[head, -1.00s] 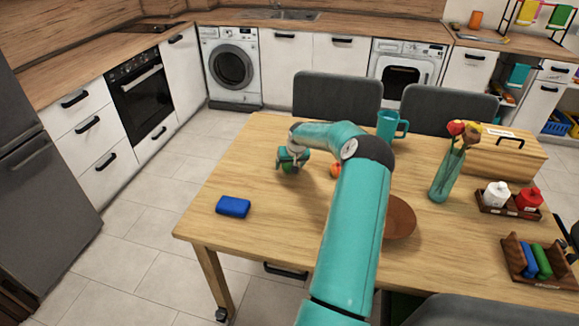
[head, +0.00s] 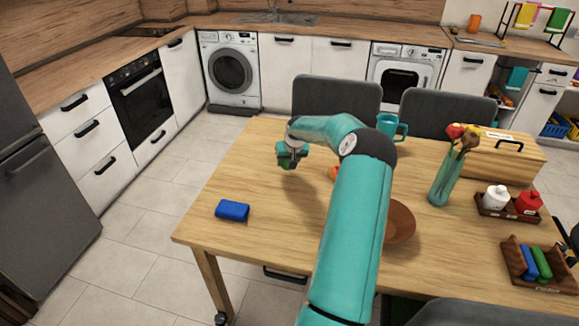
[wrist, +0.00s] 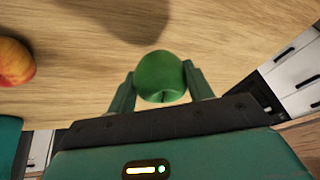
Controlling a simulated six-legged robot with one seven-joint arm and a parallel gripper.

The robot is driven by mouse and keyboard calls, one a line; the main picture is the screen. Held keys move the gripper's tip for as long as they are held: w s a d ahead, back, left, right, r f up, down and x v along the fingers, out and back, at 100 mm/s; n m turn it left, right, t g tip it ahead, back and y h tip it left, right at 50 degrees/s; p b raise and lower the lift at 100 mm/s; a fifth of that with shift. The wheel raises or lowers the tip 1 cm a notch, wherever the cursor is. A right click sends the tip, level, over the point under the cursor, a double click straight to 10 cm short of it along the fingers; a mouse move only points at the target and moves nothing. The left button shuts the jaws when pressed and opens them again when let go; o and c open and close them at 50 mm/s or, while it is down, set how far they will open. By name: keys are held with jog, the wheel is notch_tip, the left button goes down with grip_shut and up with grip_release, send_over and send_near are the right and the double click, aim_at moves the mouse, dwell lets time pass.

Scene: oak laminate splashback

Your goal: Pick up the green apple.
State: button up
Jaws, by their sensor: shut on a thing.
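The green apple (wrist: 161,77) sits between the two fingers of my gripper (wrist: 161,88) in the wrist view, with a finger against each side. My gripper is shut on it. In the head view my gripper (head: 290,160) is over the left part of the wooden table (head: 270,225), and only a little green of the apple (head: 287,166) shows beneath it. The apple seems to be held above the tabletop, with a dark shadow on the wood in the wrist view.
A red-yellow fruit (wrist: 14,62) lies to the left in the wrist view. An orange fruit (head: 334,174) and a brown bowl (head: 400,222) are partly behind my arm.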

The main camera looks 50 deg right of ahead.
jog(key=s+a+r, duration=0.4)
jog(key=a+r, duration=0.5)
jog(key=a, duration=0.4)
jog(key=s+d, duration=0.3)
jog(key=s, duration=0.8)
jog(key=s+d+f, duration=0.1)
jog(key=s+d, duration=0.2)
jog(key=s, duration=0.8)
jog(key=s+d+f, duration=0.1)
jog(key=s+d, duration=0.2)
jog(key=s, duration=0.9)
jog(key=shift+f, duration=0.25)
jog(key=shift+d, duration=0.1)
jog(key=shift+w+d, duration=0.15)
jog(key=shift+w, duration=0.1)
jog(key=shift+f, duration=2.45)
